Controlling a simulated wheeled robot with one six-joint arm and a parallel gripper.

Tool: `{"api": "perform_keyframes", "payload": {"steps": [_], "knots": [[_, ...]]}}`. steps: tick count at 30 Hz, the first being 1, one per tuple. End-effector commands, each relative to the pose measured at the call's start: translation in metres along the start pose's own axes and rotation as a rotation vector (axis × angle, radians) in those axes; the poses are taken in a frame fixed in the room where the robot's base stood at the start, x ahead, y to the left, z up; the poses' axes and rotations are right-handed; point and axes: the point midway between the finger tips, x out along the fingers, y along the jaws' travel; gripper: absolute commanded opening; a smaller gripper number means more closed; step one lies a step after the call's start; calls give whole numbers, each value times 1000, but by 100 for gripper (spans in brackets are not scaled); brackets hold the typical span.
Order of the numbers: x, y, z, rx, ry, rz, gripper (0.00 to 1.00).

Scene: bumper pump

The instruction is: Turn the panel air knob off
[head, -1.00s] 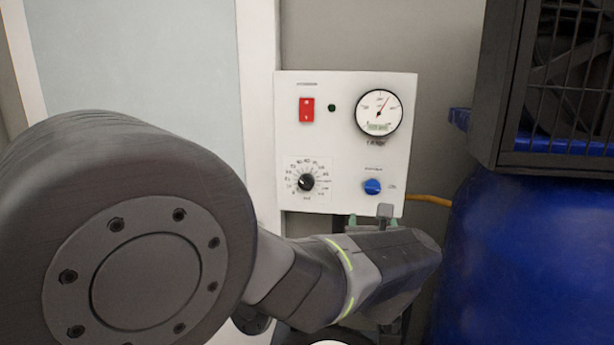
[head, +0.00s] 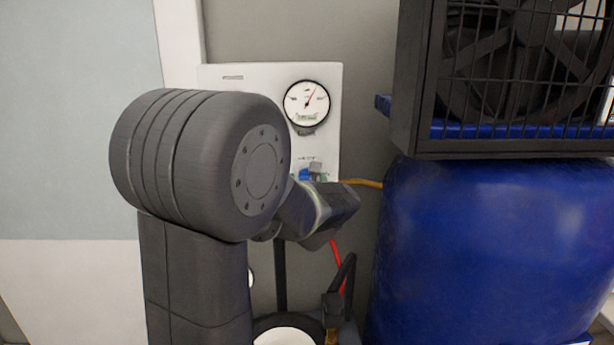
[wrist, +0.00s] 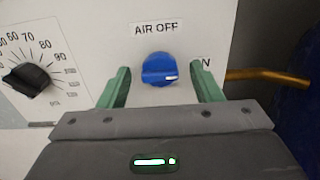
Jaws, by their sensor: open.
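The blue air knob (wrist: 159,69) sits on the white panel (wrist: 195,13), under the label "AIR OFF". Part of another label, ending in "N", shows to its right, partly hidden by a finger. A white mark on the knob points right, toward that label. My gripper (wrist: 165,80) is open, with one green finger on each side of the knob. I see gaps between the fingers and the knob; how deep the tips reach is unclear. In the head view the knob (head: 304,174) is partly hidden by my gripper.
A black dial knob (wrist: 27,79) with a number scale is left of the gripper. A pressure gauge (head: 307,104) is higher on the panel. A blue drum (head: 480,250) and a caged fan (head: 520,75) stand to the right.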

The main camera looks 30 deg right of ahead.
Motion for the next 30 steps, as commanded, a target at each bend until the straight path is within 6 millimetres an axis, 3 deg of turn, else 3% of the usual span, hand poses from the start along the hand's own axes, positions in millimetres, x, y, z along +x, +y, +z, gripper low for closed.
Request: {"api": "perform_keyframes", "payload": {"steps": [13, 20, 30], "knots": [[10, 0, 0, -1, 0, 0, 59], [10, 0, 0, -1, 0, 0, 14], [10, 0, -2, -44, -2, 0, 14]]}}
